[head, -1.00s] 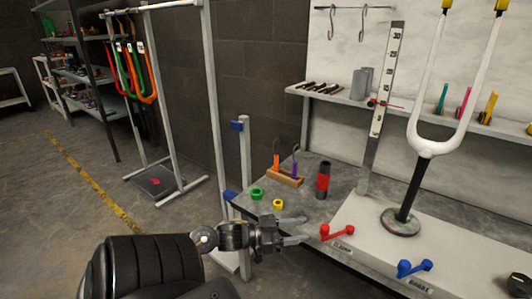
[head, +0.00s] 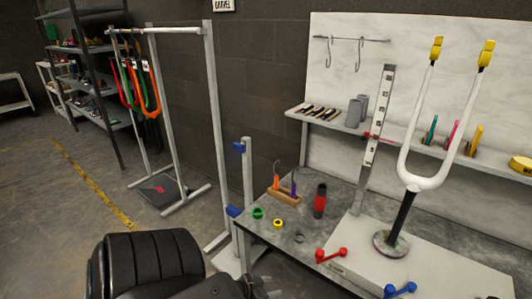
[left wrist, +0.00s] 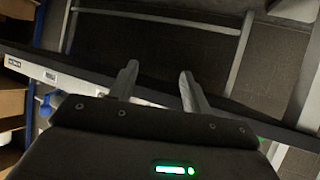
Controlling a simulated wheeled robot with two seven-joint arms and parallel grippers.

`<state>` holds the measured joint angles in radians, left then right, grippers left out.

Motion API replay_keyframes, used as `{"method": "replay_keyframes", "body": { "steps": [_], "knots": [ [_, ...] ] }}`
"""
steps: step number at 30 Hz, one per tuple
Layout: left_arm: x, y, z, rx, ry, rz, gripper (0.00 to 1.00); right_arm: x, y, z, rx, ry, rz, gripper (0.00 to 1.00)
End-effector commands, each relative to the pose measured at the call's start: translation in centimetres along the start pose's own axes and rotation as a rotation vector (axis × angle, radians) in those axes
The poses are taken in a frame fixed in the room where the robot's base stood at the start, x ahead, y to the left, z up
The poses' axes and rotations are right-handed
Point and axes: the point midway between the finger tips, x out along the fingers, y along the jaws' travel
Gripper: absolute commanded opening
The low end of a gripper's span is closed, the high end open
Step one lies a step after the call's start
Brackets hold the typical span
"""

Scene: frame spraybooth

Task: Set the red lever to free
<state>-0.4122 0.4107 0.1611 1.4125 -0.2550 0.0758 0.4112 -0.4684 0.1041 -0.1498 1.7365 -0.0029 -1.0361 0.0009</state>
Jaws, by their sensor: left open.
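The red lever (head: 331,256) is mounted at the front left of the pale raised base on the bench, with a small label plate below it. The blue lever (head: 400,290) sits to its right, near the bottom edge. My left gripper (head: 264,288) is at the bottom of the head view, left of and below the red lever and apart from it, partly cut off. In the left wrist view my left gripper (left wrist: 158,75) is open with nothing between its fingers. I cannot make out the red lever there. My right gripper is not in view.
On the bench (head: 268,236) are a green ring (head: 258,213), a yellow ring (head: 278,223), a dark ring (head: 299,238), a red-and-black cylinder (head: 320,200) and a wooden tool block (head: 285,197). A white fork (head: 425,183) stands on the raised base.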

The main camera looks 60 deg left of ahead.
Motion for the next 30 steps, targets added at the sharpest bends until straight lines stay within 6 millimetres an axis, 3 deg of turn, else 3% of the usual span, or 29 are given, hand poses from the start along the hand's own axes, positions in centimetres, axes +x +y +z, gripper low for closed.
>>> {"method": "replay_keyframes", "body": {
  "steps": [1,9,20,26,30],
  "knots": [
    [-0.3,0.3,0.4,-0.003,-0.023,-0.007,0.48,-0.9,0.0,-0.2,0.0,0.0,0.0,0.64],
    [-0.8,1.0,3.2,-0.004,-0.096,-0.029,0.48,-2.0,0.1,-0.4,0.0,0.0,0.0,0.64],
    [-0.8,1.2,3.7,-0.004,-0.107,-0.032,0.48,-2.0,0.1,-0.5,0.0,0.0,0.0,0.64],
    [-1.9,2.1,4.5,-0.006,-0.16,-0.041,0.24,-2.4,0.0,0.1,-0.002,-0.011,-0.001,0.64],
    [-5.2,4.9,7.5,0.0,-0.315,-0.059,0.05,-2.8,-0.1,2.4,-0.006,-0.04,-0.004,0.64]
  ]
}}
